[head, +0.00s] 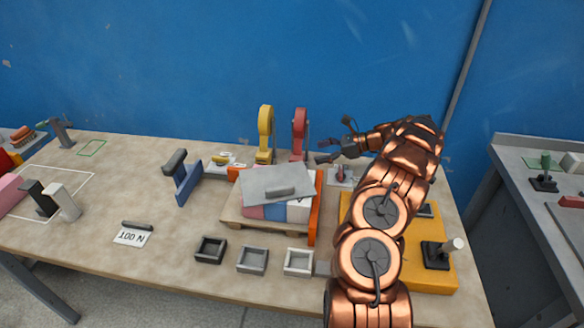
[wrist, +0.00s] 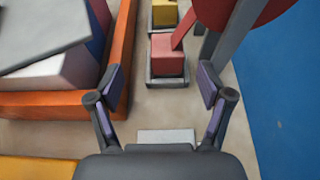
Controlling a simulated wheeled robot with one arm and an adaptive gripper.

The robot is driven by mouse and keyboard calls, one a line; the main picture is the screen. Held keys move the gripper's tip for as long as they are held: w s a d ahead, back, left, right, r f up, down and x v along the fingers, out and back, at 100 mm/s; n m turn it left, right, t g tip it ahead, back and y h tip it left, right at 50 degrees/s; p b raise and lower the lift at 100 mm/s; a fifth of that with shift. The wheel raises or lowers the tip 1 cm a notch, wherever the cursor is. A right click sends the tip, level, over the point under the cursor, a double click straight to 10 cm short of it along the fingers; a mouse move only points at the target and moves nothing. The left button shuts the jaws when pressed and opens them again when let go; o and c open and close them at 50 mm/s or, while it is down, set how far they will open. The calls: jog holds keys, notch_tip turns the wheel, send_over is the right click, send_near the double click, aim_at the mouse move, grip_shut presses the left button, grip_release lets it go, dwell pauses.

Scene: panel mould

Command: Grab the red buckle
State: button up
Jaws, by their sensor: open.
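A small red piece with a dark top, which looks like the red buckle (head: 340,174), lies on a pale plate right of the pallet in the head view. My gripper (head: 335,141) is open and empty above it, with its fingers spread toward the left. In the wrist view the two fingers of my gripper (wrist: 160,90) stand wide apart with nothing between them. Part of a pale plate (wrist: 165,136) shows low between them. I cannot make out the buckle there; my gripper's body covers the lower middle.
A red reel stand (head: 299,130) and a yellow one (head: 265,135) stand by the blue wall. The red stand's block (wrist: 166,56) is ahead in the wrist view. An orange frame (wrist: 62,104) and a loaded pallet (head: 234,212) are close by. Three small trays line the front.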

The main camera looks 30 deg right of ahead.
aim_at(301, 157)
jog(key=shift+w+f+b, duration=0.35)
jog(key=shift+w+f, duration=0.2)
jog(key=shift+f, duration=0.25)
jog(key=shift+w+a+f+p, duration=0.15)
jog(key=shift+w+a+p, duration=0.15)
jog(key=shift+w+a, duration=0.15)
jog(key=p+x, duration=0.2)
jog(key=x, duration=0.3)
jog(key=shift+w+a+f, duration=0.1)
jog(key=shift+w+a, duration=0.1)
jog(key=shift+a, duration=0.05)
jog(key=shift+w+a+f, duration=0.15)
jog(key=shift+f, duration=0.05)
jog(key=c, duration=1.3)
